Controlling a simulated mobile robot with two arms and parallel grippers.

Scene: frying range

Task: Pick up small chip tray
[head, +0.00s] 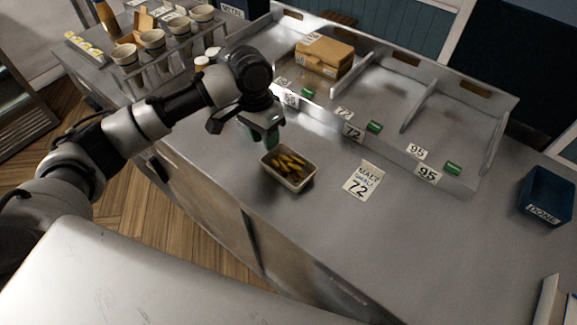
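The small chip tray (273,176) is a pale, open rectangular tray holding several yellow-brown chips. It sits on the steel counter near its front edge, in the middle of the head view. My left gripper (243,130) is just above and behind the tray, to its upper left in the picture. Its fingers are spread apart, one dark and one with a green tip, and I see nothing between them. The tray appears apart from the fingers. My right gripper is not in view.
A "MALT 72" ticket (363,180) lies right of the tray. Behind stands a divided steel rack (390,140) with numbered bays and a brown box (324,56). Several cups (152,40) stand at upper left. A blue "DONE" bin (547,197) is at right.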

